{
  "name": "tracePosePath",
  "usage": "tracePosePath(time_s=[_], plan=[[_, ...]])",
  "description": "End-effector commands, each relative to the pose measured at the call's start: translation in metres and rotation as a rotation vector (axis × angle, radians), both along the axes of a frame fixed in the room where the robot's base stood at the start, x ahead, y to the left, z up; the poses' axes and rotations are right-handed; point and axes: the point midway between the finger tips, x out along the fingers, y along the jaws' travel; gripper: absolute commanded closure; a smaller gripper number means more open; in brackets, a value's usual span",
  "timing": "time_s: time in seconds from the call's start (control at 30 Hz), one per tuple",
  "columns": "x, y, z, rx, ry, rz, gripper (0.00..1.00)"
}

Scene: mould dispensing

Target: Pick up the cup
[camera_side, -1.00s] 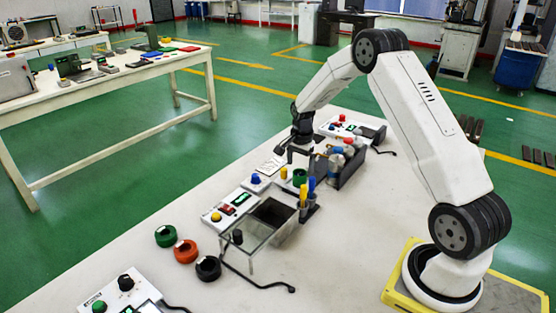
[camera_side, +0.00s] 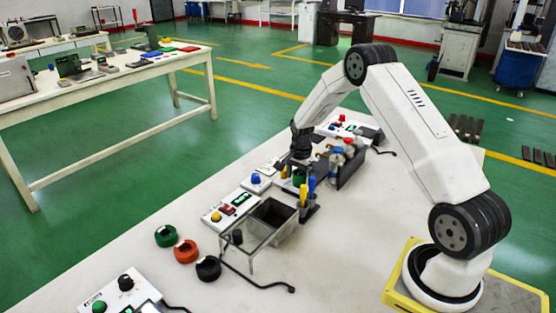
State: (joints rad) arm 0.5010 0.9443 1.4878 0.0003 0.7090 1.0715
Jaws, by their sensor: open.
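My gripper (camera_side: 292,171) is open and points down over the table, close to a small round green object (camera_side: 299,178). The gripper and wrist partly hide this object, and I cannot tell whether they touch it. No thing is plainly a cup at this size. Round hollow pieces in green (camera_side: 165,236), orange (camera_side: 186,251) and black (camera_side: 208,268) stand in a row at the front left of the table, well apart from the gripper.
A clear-walled box frame (camera_side: 268,222) stands in front of my gripper. A holder with yellow and blue-handled tools (camera_side: 307,197) is beside it. A dark rack of small bottles (camera_side: 345,165) is close on the right. Control boxes (camera_side: 232,207) line the left. A black cable (camera_side: 262,285) lies in front.

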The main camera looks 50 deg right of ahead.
Motion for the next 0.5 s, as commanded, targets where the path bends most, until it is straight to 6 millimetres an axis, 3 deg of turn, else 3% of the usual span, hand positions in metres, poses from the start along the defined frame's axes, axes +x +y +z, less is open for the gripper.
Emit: tracePosePath(time_s=[0.2, 0.4, 0.5], plan=[[0.0, 0.0, 0.0003, 0.0, 0.0, 0.0, 0.0], [0.0, 0.0, 0.0004, 0.0, 0.0, 0.0, 0.64], [0.0, 0.0, 0.0004, 0.0, 0.0, 0.0, 0.9]])
